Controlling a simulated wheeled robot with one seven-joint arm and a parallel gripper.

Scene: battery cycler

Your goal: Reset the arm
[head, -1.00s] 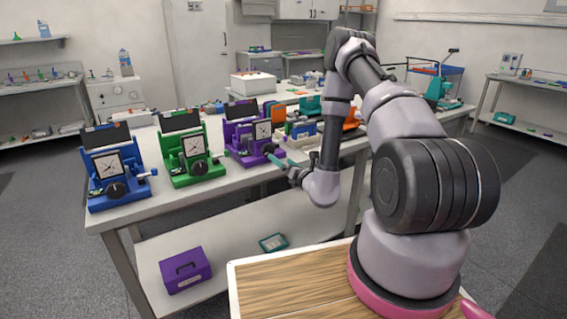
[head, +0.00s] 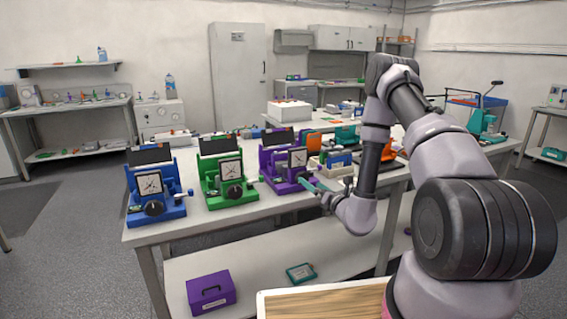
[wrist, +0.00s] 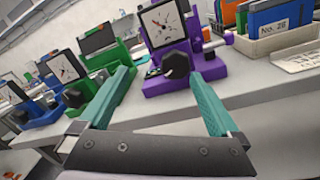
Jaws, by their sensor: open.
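My gripper (head: 318,186) is at the front edge of the workbench, in front of the purple battery cycler (head: 290,162). In the wrist view my gripper (wrist: 162,98) has its two teal fingers spread apart with nothing between them. The purple cycler (wrist: 185,85), with its dial and black knob, stands just beyond the fingertips. My arm is bent, its elbow raised and its forearm hanging down towards the bench. The green cycler (head: 227,180) and the blue cycler (head: 155,190) stand in a row to the left.
The workbench (head: 215,222) has a lower shelf holding a purple box (head: 210,292) and a small teal case (head: 301,272). A tray of upright cards (wrist: 270,45) stands right of the purple cycler. Open floor lies left of the bench.

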